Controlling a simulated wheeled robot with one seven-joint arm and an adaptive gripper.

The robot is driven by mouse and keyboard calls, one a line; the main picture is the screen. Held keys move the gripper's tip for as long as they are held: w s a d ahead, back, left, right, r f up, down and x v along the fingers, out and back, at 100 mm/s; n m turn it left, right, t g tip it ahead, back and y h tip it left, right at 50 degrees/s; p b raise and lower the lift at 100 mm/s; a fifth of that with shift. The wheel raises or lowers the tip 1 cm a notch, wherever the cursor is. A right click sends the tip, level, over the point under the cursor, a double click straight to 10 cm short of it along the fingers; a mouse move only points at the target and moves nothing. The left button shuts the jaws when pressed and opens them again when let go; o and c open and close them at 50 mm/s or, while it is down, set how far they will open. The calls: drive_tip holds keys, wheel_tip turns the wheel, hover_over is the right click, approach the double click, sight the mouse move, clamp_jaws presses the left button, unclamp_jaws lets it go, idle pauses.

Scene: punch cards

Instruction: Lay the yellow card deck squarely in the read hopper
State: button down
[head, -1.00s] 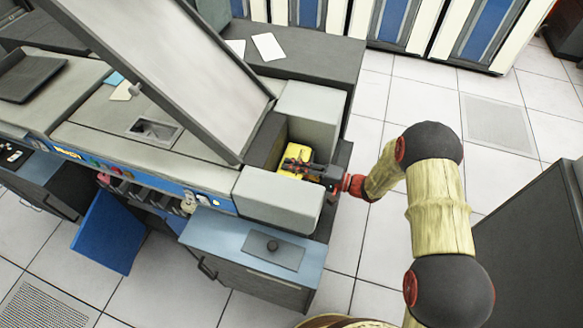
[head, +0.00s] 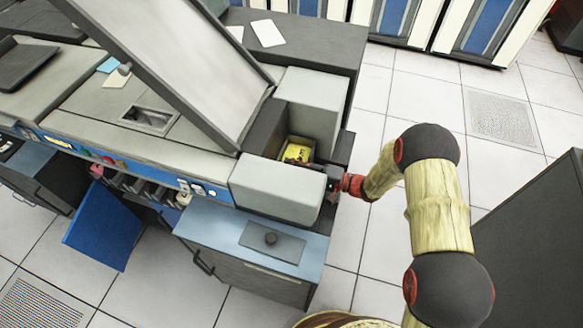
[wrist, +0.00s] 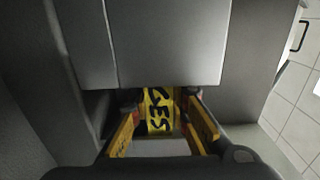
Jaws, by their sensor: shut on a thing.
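The yellow card deck (head: 298,150) sits low between the pale walls of the read hopper (head: 306,105) in the head view. In the wrist view the yellow deck (wrist: 158,110) shows dark lettering and lies between the two fingers. My gripper (head: 306,164) reaches into the hopper from the right. In the wrist view my gripper (wrist: 160,112) is shut on the deck. The front hopper wall hides the deck's lower part, so I cannot tell whether it touches the hopper floor or lies square.
A raised, slanted cover (head: 185,75) stands just left of the hopper. A blue-topped cabinet (head: 215,232) is in front, and a grey desk with white papers (head: 267,33) is behind. A dark cabinet (head: 530,240) stands at right. Tiled floor is clear between.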

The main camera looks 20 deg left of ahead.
drive_tip(key=c, duration=1.6)
unclamp_jaws()
drive_tip(key=d, duration=0.4)
drive_tip(key=w+d, duration=0.1)
drive_tip(key=d, duration=0.7)
drive_tip(key=shift+w, duration=0.15)
